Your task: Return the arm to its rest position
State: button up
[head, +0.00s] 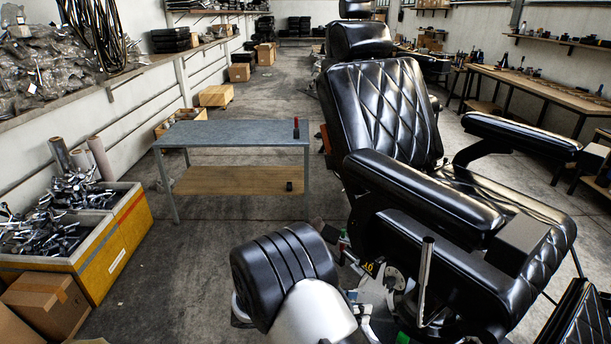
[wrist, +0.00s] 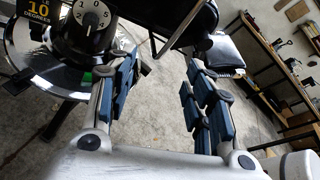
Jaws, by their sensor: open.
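The black padded barber chair (head: 385,110) stands at the centre right of the head view, with a quilted back and two armrests. My gripper (wrist: 163,62) shows in the wrist view, with its two blue-padded fingers wide apart. Only bare concrete floor and part of the chair show between and beyond them, and nothing is held. I cannot tell whether the finger touches the dial.
A low grey table (head: 235,133) with a wooden lower shelf stands left of the chair. A yellow-sided bin (head: 115,245) of metal parts is at the left. A long workbench (head: 540,85) runs along the right wall. The floor between table and bin is clear.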

jog(key=s+d+r+m+g+y, duration=0.2)
jog(key=s+d+r+m+y, duration=0.15)
jog(key=s+r+m, duration=0.3)
jog(key=s+d+r+m+g+y, duration=0.2)
jog(key=s+d+r+m+y, duration=0.15)
jog(key=s+r+m, duration=0.35)
jog(key=s+a+r+m+t+y, duration=0.2)
jog(key=s+r+m+y, duration=0.1)
jog(key=s+m, duration=0.3)
jog(key=s+a+r+m+t+y, duration=0.2)
jog(key=s+r+m+t+y, duration=0.1)
jog(key=s+m+y, duration=0.1)
jog(key=shift+s+r+m+t, duration=0.35)
jog(key=shift+s+m, duration=0.5)
jog(key=shift+s, duration=0.45)
jog(key=shift+c, duration=0.5)
